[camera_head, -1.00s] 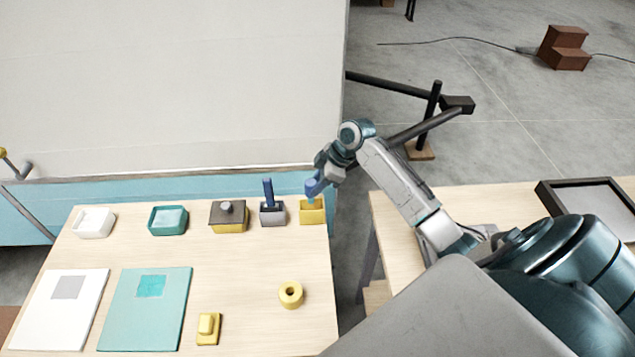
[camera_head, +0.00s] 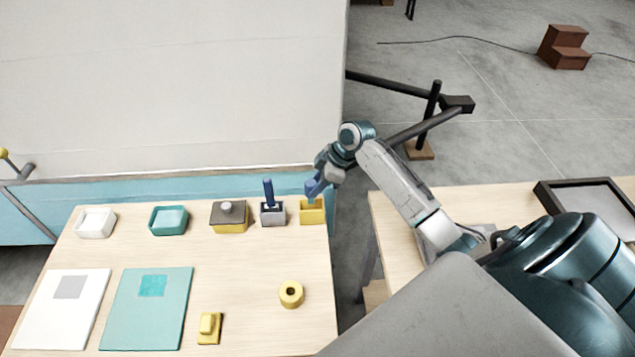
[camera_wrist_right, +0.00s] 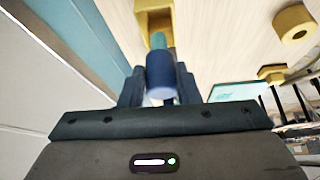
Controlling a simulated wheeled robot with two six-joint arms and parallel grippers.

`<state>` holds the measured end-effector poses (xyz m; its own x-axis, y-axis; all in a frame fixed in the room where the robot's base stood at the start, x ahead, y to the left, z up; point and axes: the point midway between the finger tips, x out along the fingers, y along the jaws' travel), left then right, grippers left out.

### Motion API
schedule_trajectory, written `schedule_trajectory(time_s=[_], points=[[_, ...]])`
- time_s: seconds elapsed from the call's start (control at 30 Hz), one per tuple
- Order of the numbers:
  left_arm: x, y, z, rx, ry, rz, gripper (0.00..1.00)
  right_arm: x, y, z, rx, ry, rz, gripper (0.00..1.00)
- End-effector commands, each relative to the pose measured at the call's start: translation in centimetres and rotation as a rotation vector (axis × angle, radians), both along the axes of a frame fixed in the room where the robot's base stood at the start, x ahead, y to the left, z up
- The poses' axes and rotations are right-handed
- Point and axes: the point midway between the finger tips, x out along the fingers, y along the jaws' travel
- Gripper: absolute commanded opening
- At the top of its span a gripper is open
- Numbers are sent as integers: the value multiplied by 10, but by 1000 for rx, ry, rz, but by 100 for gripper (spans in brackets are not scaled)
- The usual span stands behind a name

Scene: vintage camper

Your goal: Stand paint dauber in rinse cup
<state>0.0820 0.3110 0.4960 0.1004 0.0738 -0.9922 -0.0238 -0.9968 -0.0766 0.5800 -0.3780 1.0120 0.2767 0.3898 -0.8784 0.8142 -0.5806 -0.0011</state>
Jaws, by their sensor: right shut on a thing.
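The paint dauber has a dark blue handle (camera_wrist_right: 162,75) and a teal tip. My right gripper (camera_head: 316,186) is shut on the handle, at the back right of the left table. The teal tip is at the opening of a yellow square cup (camera_head: 314,217); I cannot tell how far inside it is. In the right wrist view the yellow cup (camera_wrist_right: 152,7) lies just beyond the tip. A grey cup (camera_head: 272,219) beside it holds another blue-handled tool (camera_head: 268,192) upright. Neither cup is marked as the rinse cup. My left gripper is not in view.
On the same table (camera_head: 240,285) are a lidded yellow box (camera_head: 229,225), a teal tray (camera_head: 154,228), a white tray (camera_head: 80,229), a yellow ring (camera_head: 291,294), a yellow block (camera_head: 208,328) and two flat boards. A pale blue and white wall stands close behind.

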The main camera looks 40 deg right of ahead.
Motion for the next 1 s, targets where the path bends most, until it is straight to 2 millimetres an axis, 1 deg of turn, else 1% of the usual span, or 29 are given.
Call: schedule_trajectory(time_s=[0.37,1.0], points=[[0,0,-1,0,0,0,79,0,0,-2,0,0,0,0],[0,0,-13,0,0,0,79,0,0,-21,1,-1,1,0]])
